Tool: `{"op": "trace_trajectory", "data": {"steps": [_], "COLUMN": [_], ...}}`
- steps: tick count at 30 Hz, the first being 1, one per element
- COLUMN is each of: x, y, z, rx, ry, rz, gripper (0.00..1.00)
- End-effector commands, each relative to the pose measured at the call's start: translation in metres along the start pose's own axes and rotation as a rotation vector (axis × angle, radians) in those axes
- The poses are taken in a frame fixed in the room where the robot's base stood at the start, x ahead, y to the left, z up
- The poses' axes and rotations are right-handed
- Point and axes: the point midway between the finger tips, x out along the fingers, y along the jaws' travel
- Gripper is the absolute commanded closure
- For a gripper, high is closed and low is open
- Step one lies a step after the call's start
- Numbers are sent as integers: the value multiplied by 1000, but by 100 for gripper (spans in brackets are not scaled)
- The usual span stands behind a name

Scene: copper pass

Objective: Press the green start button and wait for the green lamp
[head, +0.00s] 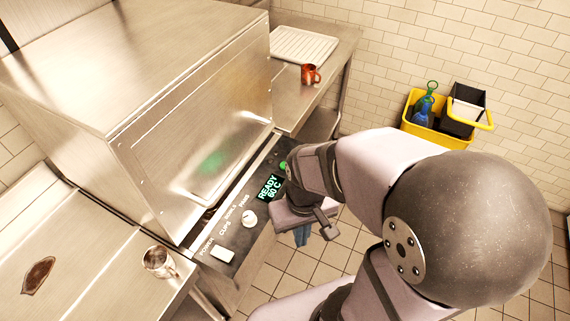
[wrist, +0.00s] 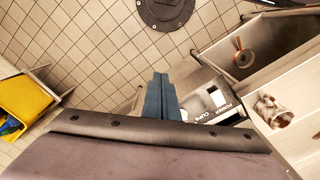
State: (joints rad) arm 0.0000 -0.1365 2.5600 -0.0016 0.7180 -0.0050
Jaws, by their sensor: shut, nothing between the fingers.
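The machine's control panel (head: 240,218) runs along the front below the steel hood. Its display (head: 269,187) reads "READY 60 C" in green. A small round green spot (head: 284,166) shows at the panel's far end, beside my arm; I cannot tell whether it is the button or the lamp. A white knob (head: 249,218) and a white power switch (head: 222,254) sit nearer. My gripper (head: 302,236) hangs in front of the panel, fingers pointing down, shut and empty. In the wrist view its blue fingers (wrist: 160,100) are together, beside the panel's switch end (wrist: 217,98). My arm may hide part of the panel.
A steel mug (head: 158,262) stands on the left counter near a brown patch (head: 38,275). A copper mug (head: 310,74) and a white rack (head: 303,44) are on the right counter. A yellow bucket (head: 422,120) stands by the wall. The tiled floor in front is mostly clear.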

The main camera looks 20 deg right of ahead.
Motion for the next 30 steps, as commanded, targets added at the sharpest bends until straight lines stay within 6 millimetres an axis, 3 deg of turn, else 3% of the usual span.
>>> {"op": "trace_trajectory", "data": {"steps": [17,24,27,30], "x": [6,47,64,81], "y": [8,29,40,44], "z": [2,26,25,12], "rx": [34,150,211,321], "ry": [-8,-147,-197,-223], "rz": [0,-12,-25,-71], "gripper": [100,100,100,100]}}
